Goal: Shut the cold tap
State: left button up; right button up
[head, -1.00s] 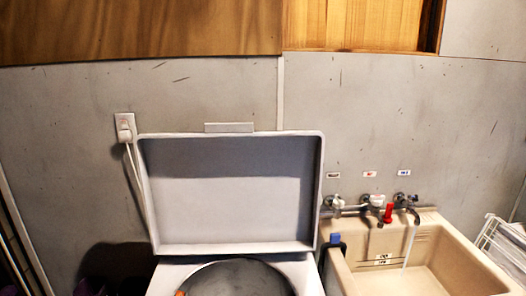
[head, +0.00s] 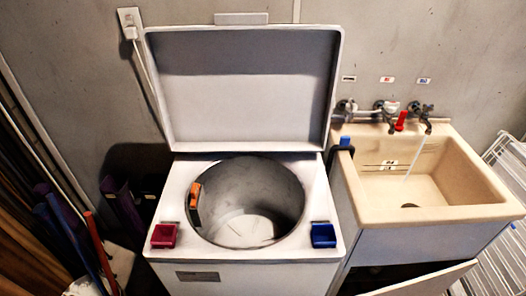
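Several wall taps are in a row above the beige sink (head: 495,212) at the right of the head view. The right tap (head: 427,112) is under a blue-marked label (head: 424,81), which suggests cold. Its dark spout points down, and a thin stream of water (head: 410,160) falls into the sink. The middle tap (head: 389,108) is under a red-marked label (head: 387,79). The left tap (head: 346,106) is under a dark label (head: 348,78). A red piece (head: 401,121) sits between the middle and right taps. Neither of my grippers is in view.
A top-loading washer (head: 250,268) with its lid (head: 245,90) raised stands left of the sink. A red tray (head: 163,236) and a blue tray (head: 323,235) sit on its front corners. A white wire rack (head: 495,262) stands at the right. Long poles (head: 85,250) lean at the left.

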aim_at(426, 107)
jog(key=l+u, duration=0.3)
jog(key=l, duration=1.05)
